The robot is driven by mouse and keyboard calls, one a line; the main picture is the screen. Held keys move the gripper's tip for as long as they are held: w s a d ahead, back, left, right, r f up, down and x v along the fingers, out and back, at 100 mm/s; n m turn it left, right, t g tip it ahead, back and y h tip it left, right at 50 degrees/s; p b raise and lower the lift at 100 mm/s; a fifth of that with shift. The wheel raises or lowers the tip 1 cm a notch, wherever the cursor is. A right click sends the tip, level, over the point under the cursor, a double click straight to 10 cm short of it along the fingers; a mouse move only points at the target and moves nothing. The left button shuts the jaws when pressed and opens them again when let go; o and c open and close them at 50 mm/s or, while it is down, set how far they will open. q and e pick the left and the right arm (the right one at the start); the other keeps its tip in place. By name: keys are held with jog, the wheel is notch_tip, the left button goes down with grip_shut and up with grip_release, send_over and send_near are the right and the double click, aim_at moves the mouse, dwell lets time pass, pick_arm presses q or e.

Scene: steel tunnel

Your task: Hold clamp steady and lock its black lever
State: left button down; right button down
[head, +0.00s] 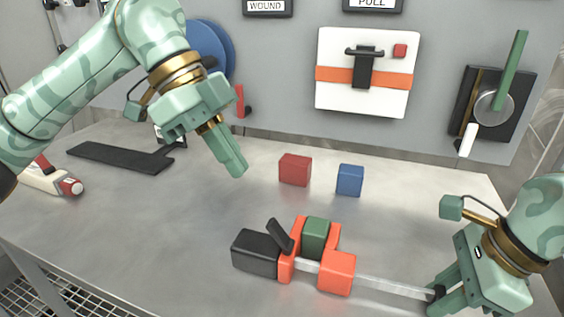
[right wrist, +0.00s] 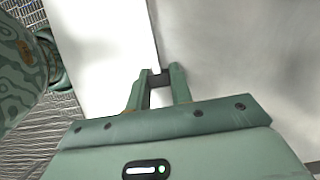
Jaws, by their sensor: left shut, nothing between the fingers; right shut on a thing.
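The clamp lies on the steel table, with orange jaws (head: 337,272), a black handle (head: 256,252) and a long metal bar (head: 385,287). Its black lever (head: 280,236) sticks up at a tilt beside the handle. A green block (head: 315,237) sits between the orange parts. My right gripper (head: 438,297) is shut on the bar's far right end, at a dark end piece. In the right wrist view, a dark piece shows between its fingers (right wrist: 161,88). My left gripper (head: 238,170) is shut and empty, above and left of the clamp, apart from the lever.
A red block (head: 295,169) and a blue block (head: 350,180) stand behind the clamp. A flat black tool (head: 120,157) and a white-and-red object (head: 52,180) lie at the left. The wall holds a white panel (head: 333,92) and a green-handled switch (head: 510,70). The table left of the clamp is clear.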

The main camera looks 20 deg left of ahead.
jog(key=c, duration=1.2)
grip_release()
jog(key=shift+o, duration=0.2)
jog(key=shift+r, duration=0.1)
